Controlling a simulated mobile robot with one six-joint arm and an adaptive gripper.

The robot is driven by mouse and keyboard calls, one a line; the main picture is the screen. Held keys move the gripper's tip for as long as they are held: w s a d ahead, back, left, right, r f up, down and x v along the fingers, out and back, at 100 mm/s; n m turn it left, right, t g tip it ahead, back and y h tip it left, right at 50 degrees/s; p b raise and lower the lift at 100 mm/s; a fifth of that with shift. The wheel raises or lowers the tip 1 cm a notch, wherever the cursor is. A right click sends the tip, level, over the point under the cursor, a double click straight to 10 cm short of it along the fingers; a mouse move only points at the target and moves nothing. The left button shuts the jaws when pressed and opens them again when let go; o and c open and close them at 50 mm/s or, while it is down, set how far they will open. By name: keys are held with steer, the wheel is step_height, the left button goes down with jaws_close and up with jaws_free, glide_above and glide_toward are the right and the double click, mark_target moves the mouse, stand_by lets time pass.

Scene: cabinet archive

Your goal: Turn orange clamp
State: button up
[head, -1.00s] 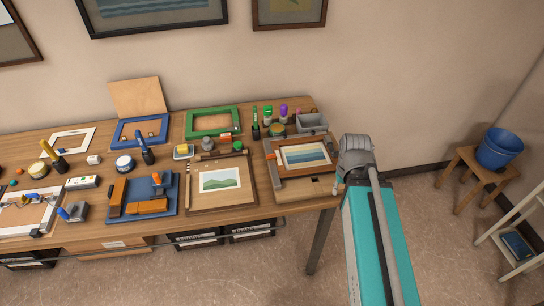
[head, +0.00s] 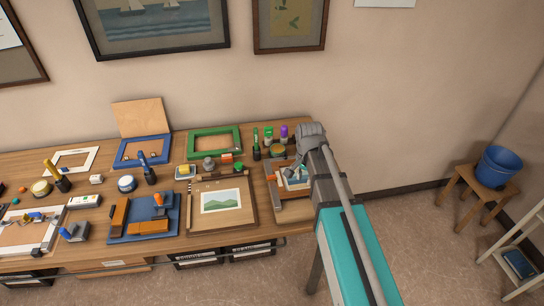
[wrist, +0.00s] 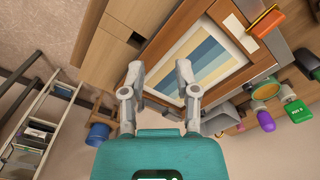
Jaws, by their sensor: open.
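The orange clamp (wrist: 268,22) shows in the wrist view at the upper right, on the rim of a wooden board. Its flat orange lever sits above a white and grey base. In the head view the clamp (head: 271,166) is a small orange spot at the board's left edge. My gripper (wrist: 159,76) is open and empty, its two fingers pointing at the board. It is apart from the clamp, which lies off to the right of the fingers in the wrist view. In the head view my gripper (head: 297,172) hangs over the board and partly hides the picture.
A striped picture (wrist: 208,66) lies in the board. Several coloured bottles (head: 268,137) and a tin (head: 278,151) stand behind it. A green landscape board (head: 222,221) lies to the left. A stool with a blue bucket (head: 498,167) stands to the right.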

mark_target(272, 178)
steer(key=w+a+m, duration=0.1)
steer(key=w+a, duration=0.1)
steer(key=a, duration=0.2)
steer(key=w+a+r+m+p, duration=0.1)
steer(key=w+a+m, duration=0.1)
steer(key=a, duration=0.2)
steer(key=w+a+m, duration=0.2)
steer(key=w+a, duration=0.1)
steer(key=shift+a+r, duration=0.25)
steer(key=shift+a, duration=0.15)
steer(key=shift+f, duration=0.2)
step_height(272, 178, down, 7)
steer(key=b, duration=0.7)
steer(key=shift+f+b, duration=0.35)
steer(key=shift+b, duration=0.1)
jaws_close()
steer(key=shift+d, duration=0.1)
